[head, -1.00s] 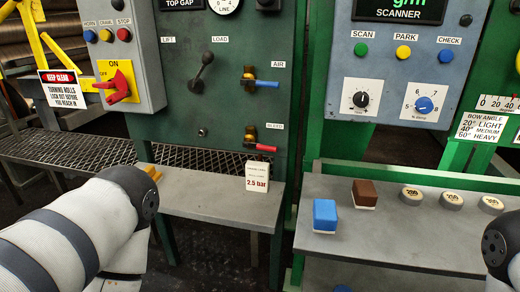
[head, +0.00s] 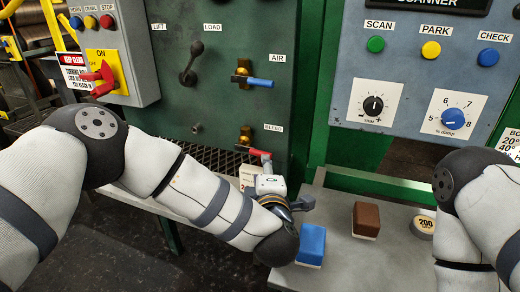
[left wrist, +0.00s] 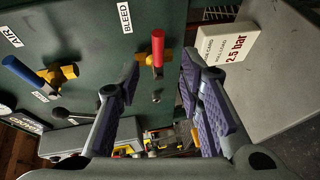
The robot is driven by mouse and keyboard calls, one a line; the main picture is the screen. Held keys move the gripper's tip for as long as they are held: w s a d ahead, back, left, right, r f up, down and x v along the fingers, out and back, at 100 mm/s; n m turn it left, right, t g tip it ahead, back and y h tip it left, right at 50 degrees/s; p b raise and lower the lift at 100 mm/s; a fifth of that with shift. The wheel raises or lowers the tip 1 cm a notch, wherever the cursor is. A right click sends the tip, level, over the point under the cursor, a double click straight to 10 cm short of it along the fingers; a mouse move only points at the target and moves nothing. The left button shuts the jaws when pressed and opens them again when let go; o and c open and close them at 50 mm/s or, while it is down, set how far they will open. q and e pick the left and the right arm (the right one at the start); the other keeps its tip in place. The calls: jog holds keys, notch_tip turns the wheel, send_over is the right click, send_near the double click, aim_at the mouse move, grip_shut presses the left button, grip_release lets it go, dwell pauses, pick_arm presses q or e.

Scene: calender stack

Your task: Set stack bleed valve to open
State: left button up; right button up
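The bleed valve (head: 246,136) has a brass body and a red lever, low on the green panel beside the BLEED label. Its red lever (head: 259,153) points right along the panel in the head view, its end close to my gripper. My left gripper (head: 268,174) is in front of the lever; its fingertips are hard to see there. In the left wrist view my left gripper (left wrist: 160,82) is open and empty, fingers apart, with the red lever (left wrist: 158,48) showing beyond and between the fingertips. My right arm is at the right; its gripper is out of view.
The air valve's blue lever (head: 258,83) is above the bleed valve. A 2.5 bar card (left wrist: 226,45) stands close beside the fingers. A blue block (head: 312,244), a brown block (head: 367,220) and a round weight (head: 421,227) are on the grey shelf.

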aim_at(254, 153)
pick_arm(q)
jog(key=w, duration=0.3)
jog(key=w+f+b, duration=0.1)
jog(key=w, duration=0.2)
jog(key=w+a+f+b, duration=0.1)
jog(key=w, duration=0.2)
jog(key=shift+w, duration=0.15)
jog(key=shift+w+r, duration=0.2)
jog(key=shift+r, duration=0.05)
pick_arm(e)
jog(key=shift+g, duration=0.5)
jog(key=s+f, duration=0.2)
jog(key=s, duration=0.1)
jog(key=shift+s+a+f, duration=0.1)
jog(key=shift+s+f, duration=0.05)
jog(key=shift+s, duration=0.05)
pick_arm(q)
grip_shut()
